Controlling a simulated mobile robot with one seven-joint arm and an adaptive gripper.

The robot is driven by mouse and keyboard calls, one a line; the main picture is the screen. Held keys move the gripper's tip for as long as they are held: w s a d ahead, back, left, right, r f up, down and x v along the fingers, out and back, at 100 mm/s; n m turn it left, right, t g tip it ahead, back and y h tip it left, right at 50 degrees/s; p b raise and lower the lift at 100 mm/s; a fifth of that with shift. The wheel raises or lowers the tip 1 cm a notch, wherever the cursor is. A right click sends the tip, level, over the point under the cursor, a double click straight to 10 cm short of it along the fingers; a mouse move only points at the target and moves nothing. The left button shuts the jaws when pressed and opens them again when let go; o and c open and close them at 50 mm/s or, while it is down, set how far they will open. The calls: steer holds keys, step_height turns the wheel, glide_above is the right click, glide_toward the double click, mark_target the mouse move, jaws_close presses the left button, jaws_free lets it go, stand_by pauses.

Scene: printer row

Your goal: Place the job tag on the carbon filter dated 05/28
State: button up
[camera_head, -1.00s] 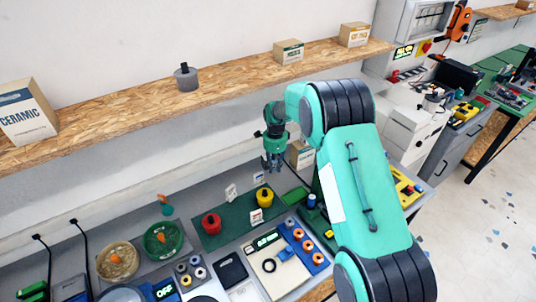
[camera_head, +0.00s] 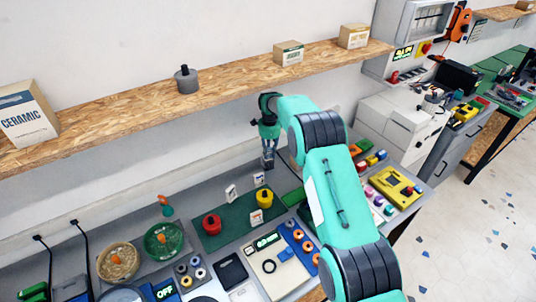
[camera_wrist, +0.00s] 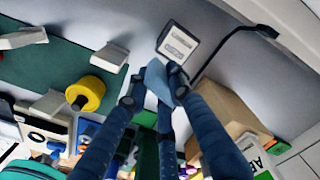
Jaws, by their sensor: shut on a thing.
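My gripper (camera_head: 268,164) hangs above the back of the bench, behind the green mat (camera_head: 238,228). In the wrist view its fingers (camera_wrist: 160,80) are closed on a small pale blue-grey piece (camera_wrist: 156,84), which I take to be the job tag; no writing on it is readable. A red canister (camera_head: 212,224) and a yellow canister (camera_head: 264,198) stand on the mat; the yellow one also shows in the wrist view (camera_wrist: 86,93). White cards (camera_head: 231,192) stand by them, their dates unreadable. A grey canister with a black knob (camera_head: 187,80) stands on the shelf. I cannot tell which is the carbon filter.
The wooden shelf (camera_head: 120,105) carries a ceramic box (camera_head: 28,113) and two smaller boxes. A cardboard box (camera_wrist: 222,108) stands near my fingers, with a white square plate (camera_wrist: 179,42) beyond them. Bowls and switch panels crowd the bench front.

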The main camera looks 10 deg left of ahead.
steer(key=shift+o, duration=0.2)
steer(key=shift+w+a+f, duration=0.1)
steer(key=shift+w+a, duration=0.25)
steer(key=shift+w, duration=0.45)
steer(key=shift+w+a+f, duration=0.1)
steer(key=shift+w+a, duration=0.25)
steer(key=shift+w, duration=0.45)
steer(key=shift+f, duration=1.7)
steer(key=shift+f, duration=0.15)
steer(key=o, duration=0.9)
steer(key=shift+c, duration=0.2)
steer(key=shift+p, duration=0.3)
steer(key=shift+r, duration=2.1)
